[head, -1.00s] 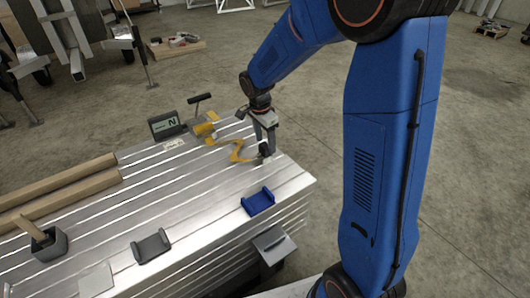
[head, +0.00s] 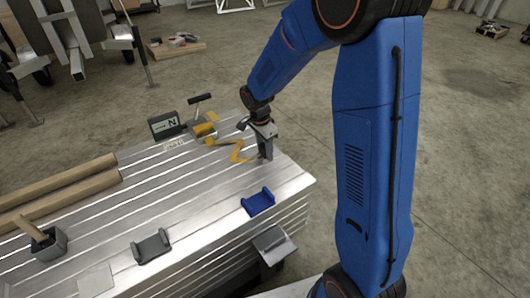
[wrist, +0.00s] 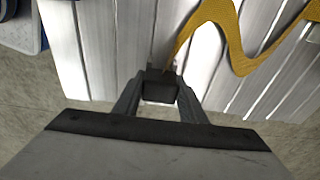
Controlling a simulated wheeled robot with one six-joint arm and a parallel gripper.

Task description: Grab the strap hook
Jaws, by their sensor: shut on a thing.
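The yellow strap (head: 238,152) lies in a zigzag on the slatted aluminium bench top, running from the yellow ratchet (head: 204,129) at the back. Its near end reaches my gripper (head: 266,154), which points down at the bench near its right edge. In the wrist view the fingers of my gripper (wrist: 160,88) are closed on the dark strap hook (wrist: 160,92). The yellow strap (wrist: 232,35) runs up and to the right from there. The hook's finer shape is hidden between the fingers.
A blue cradle (head: 258,202) and a grey cradle (head: 151,247) stand along the front of the bench top (head: 200,200). A display box (head: 165,125) stands at the back. Cardboard tubes (head: 60,196) and a grey holder (head: 48,244) are at the left.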

